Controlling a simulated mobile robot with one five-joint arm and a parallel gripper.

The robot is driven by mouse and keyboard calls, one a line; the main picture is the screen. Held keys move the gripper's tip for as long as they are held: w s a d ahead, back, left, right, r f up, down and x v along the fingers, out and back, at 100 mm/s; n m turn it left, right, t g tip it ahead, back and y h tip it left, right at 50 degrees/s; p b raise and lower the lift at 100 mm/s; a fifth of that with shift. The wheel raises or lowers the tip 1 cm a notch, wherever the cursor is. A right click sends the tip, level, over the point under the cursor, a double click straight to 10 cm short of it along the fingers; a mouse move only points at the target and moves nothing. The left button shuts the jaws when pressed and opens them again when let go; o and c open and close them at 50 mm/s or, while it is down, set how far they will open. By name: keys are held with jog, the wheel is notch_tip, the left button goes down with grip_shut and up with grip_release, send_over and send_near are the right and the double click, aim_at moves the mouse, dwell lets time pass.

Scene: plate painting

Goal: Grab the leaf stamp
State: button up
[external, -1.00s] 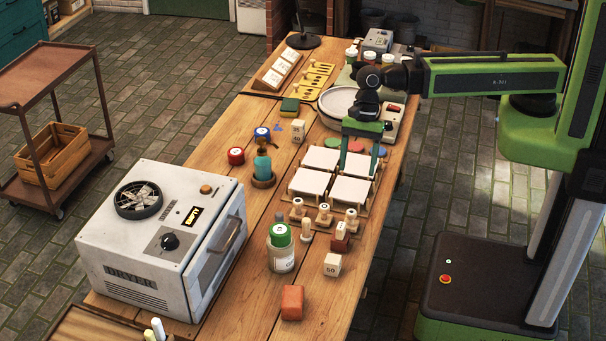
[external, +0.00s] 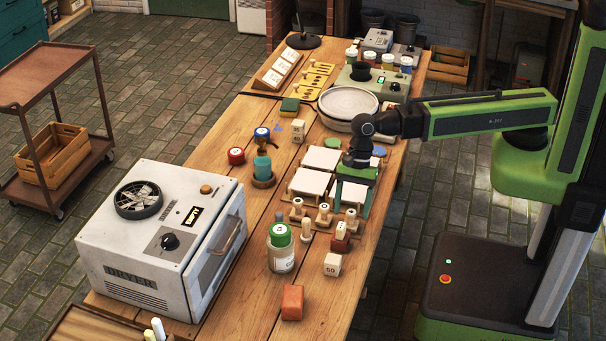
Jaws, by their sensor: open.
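Several wooden stamps stand at the near edge of the white tiles. Three round-based ones form a row: a left one (external: 297,209), a middle one (external: 324,216) and a right one (external: 350,221). Their motifs are too small to read, so I cannot tell which is the leaf stamp. My gripper (external: 351,207) is open and points down, its green fingers apart, just above and around the top of the right stamp. I cannot tell whether it touches that stamp.
White tiles (external: 314,182) lie behind the stamps, partly hidden by my gripper. A stamp on a reddish block (external: 340,238), a wooden peg (external: 306,230), a green-lidded jar (external: 281,252) and a cube marked 50 (external: 332,265) stand close in front. The turntable (external: 349,101) is farther back.

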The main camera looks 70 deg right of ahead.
aim_at(351, 223)
jog(key=b+x, duration=0.3)
jog(key=x, duration=0.1)
jog(key=shift+s+d+f, duration=0.1)
jog(key=shift+d+f, duration=0.05)
jog(key=shift+f, duration=0.1)
jog(key=shift+r, duration=0.2)
grip_shut()
jog(key=shift+r+p, duration=0.55)
jog(key=shift+p, duration=0.2)
notch_tip(351, 223, up, 4)
jog(key=p, duration=0.4)
jog(key=w+d+r+p, duration=0.1)
jog(key=d+r+p, duration=0.5)
jog(key=d, duration=0.5)
jog(key=shift+d, duration=0.4)
